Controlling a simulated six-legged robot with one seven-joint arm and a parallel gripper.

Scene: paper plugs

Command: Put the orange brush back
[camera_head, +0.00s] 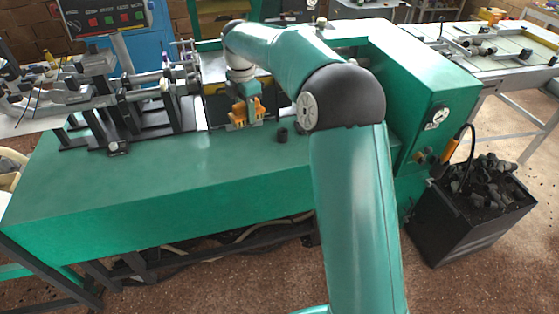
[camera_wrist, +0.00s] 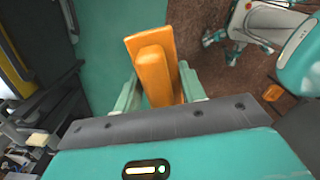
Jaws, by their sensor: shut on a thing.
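The orange brush (camera_head: 238,115) is over the green bench (camera_head: 165,165), in front of the machine's opening. My gripper (camera_head: 250,112) is around it in the head view. In the wrist view the brush (camera_wrist: 155,65) shows as an orange block with a flat back plate. The two pale green fingers of my gripper (camera_wrist: 160,92) are shut on its sides. The brush's lower edge is close to the bench top, and I cannot tell whether it touches. Bristles cannot be made out clearly.
Small dark plugs (camera_head: 282,135) stand on the bench right of the brush. A metal mechanism (camera_head: 115,90) fills the left end. The green machine housing (camera_head: 425,80) rises at the right. A black bin (camera_head: 470,220) of dark pieces stands on the floor. The bench front is clear.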

